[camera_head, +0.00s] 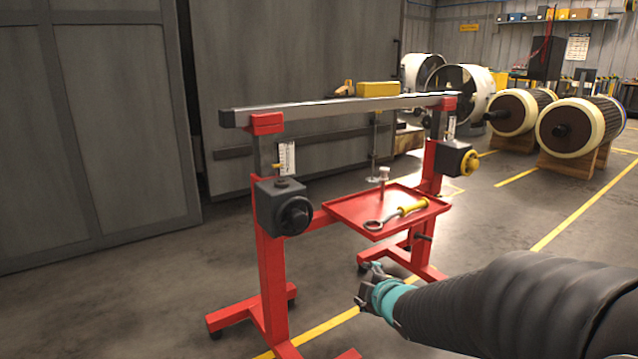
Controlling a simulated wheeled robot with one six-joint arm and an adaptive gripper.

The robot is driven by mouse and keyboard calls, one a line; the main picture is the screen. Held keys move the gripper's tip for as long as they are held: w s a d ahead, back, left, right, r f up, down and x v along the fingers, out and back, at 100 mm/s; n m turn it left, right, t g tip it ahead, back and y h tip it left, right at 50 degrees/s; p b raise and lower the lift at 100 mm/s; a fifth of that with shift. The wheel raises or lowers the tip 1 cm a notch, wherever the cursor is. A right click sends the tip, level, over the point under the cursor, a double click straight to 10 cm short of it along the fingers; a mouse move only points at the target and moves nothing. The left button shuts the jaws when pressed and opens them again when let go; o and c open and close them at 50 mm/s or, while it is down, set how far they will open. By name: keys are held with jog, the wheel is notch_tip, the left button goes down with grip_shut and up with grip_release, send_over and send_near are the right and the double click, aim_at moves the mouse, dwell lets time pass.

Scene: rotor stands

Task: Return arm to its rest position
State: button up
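My arm comes in from the lower right, covered in a dark ribbed sleeve with a teal band near its end. My gripper (366,287) is at the arm's end, low in front of the red stand (270,270) and below its red tray (345,211). The gripper is small and seen from behind, so the gap between its fingers is unclear. I see nothing held in it. A yellow-handled tool with a ring end (401,214) lies on the tray, apart from the gripper.
A grey beam (340,108) spans the stand's two posts, with a yellow block (378,89) showing above it. A black handwheel (295,215) juts from the near post. Rotors on wooden supports (582,127) stand at the back right. Floor at the right is clear.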

jog(key=s+d+m+g+h+p, duration=0.35)
jog(key=s+d+m+g, duration=0.3)
jog(key=s+m, duration=0.55)
jog(key=s+a+r+m+p, duration=0.1)
jog(key=s+r+m+p, duration=0.3)
jog(key=s+r, duration=0.9)
jog(key=s+p, duration=0.3)
jog(key=shift+r+m, duration=0.4)
jog(key=shift+s+y, duration=0.1)
jog(key=shift+y, duration=0.15)
